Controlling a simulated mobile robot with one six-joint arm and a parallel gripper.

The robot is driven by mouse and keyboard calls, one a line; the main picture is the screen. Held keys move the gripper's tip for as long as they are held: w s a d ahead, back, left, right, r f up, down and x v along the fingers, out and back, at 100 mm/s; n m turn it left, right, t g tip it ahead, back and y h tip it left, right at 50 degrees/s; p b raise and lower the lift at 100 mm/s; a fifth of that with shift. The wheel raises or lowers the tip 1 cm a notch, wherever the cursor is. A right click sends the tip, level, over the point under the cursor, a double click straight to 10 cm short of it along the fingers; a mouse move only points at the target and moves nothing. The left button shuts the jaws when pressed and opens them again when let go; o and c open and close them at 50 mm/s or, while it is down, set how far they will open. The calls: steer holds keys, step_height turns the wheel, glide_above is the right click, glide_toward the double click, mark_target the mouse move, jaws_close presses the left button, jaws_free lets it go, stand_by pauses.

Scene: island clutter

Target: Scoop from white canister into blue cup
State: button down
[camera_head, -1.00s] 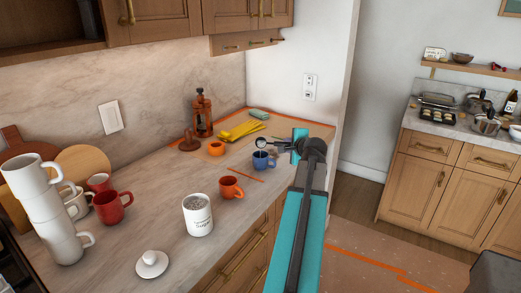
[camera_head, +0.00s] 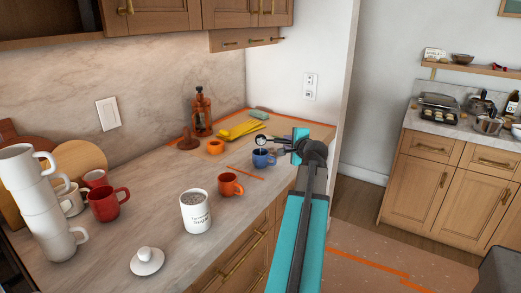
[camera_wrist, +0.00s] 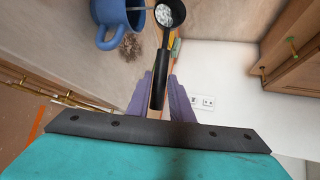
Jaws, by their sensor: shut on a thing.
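The white canister (camera_head: 196,214) stands open on the counter, with pale contents at its top. Its white lid (camera_head: 147,262) lies in front of it. The blue cup (camera_head: 262,160) stands upright farther back, and its edge shows in the wrist view (camera_wrist: 113,22). My gripper (camera_wrist: 160,92) is shut on the handle of a black scoop (camera_wrist: 160,65). The scoop's bowl holds white grains. In the head view the scoop (camera_head: 261,140) is just above the blue cup's rim, with my gripper (camera_head: 293,147) to the right of the cup.
A speckled brown patch (camera_wrist: 130,46) lies beside the cup; I cannot tell what it is. An orange mug (camera_head: 229,185) stands between canister and cup. Stacked white mugs (camera_head: 38,205), a red mug (camera_head: 108,203) and a French press (camera_head: 202,110) stand on the counter.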

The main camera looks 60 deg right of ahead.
steer(key=shift+a+t+h+b, duration=0.15)
steer(key=shift+t+h+b, duration=0.35)
steer(key=shift+b, duration=2.15)
steer(key=shift+n+b, duration=0.3)
steer(key=shift+b, duration=0.5)
steer(key=shift+s+a+h+b, duration=0.1)
steer(key=shift+h+b, duration=0.3)
steer(key=shift+b, duration=1.05)
steer(key=shift+r+p, duration=0.3)
steer(key=shift+p, duration=0.75)
steer(key=shift+p, duration=1.1)
steer(key=shift+f+y, duration=0.25)
steer(key=shift+y, duration=0.05)
steer(key=shift+r+p, duration=0.2)
steer(key=shift+p, duration=0.55)
steer(key=p, duration=0.3)
steer(key=shift+d+g, duration=0.2)
steer(key=shift+g, duration=0.1)
